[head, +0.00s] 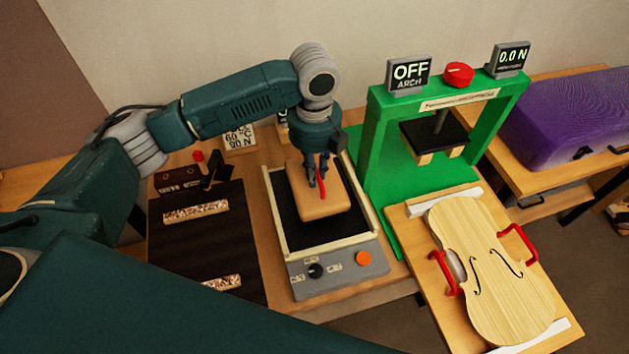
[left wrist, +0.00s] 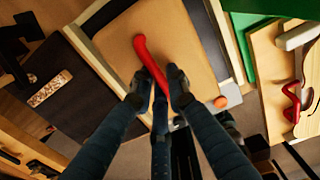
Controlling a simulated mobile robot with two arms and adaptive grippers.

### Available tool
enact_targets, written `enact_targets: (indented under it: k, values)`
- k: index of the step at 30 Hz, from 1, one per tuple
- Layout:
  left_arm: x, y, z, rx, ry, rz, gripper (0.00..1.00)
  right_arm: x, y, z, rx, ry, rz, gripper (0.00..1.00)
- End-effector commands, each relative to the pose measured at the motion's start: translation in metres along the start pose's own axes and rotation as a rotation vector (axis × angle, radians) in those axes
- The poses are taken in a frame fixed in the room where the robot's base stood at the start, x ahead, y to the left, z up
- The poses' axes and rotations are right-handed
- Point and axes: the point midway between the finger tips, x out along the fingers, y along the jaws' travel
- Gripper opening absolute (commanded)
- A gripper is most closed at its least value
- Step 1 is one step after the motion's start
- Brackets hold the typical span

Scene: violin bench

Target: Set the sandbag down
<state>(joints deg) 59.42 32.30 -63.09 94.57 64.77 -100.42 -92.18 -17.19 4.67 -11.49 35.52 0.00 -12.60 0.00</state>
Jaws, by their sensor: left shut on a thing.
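The sandbag (head: 318,208) is a tan block with a red handle on top. In the head view it is over the black plate (head: 325,238) of a cream-rimmed device. I cannot tell whether it touches the plate. My left gripper (head: 317,180) points down from above, shut on the red handle. In the left wrist view the sandbag (left wrist: 178,30) fills the upper middle, and the left gripper (left wrist: 160,88) has a finger on each side of the red handle (left wrist: 142,48). The fingers hide part of the handle. My right gripper is not in view.
A green press (head: 375,140) stands right of the device, its display reading OFF. A violin body (head: 480,265) with red clamps lies at front right. A dark board (head: 205,245) lies left. A purple case (head: 575,115) is far right. The device's front has an orange button (head: 363,258).

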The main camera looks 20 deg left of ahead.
Motion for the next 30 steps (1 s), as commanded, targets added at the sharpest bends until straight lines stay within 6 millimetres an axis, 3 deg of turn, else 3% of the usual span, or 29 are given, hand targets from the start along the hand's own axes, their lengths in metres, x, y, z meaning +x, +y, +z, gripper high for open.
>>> enact_targets:
  k: [5,14,26,27,30]
  values:
    - [0.009,-0.001,0.0,0.0,0.0,-0.003,0.0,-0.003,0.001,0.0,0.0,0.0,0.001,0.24]
    - [0.043,-0.002,0.0,0.001,-0.001,-0.004,0.0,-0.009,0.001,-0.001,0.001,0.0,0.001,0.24]
    - [0.048,-0.002,0.0,0.001,-0.001,-0.004,0.0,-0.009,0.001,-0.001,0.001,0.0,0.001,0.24]
    - [0.05,0.0,-0.001,0.0,0.001,-0.001,0.18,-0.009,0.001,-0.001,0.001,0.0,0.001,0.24]
    - [0.05,0.0,-0.001,0.0,0.001,-0.001,0.33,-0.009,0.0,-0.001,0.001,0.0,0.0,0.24]
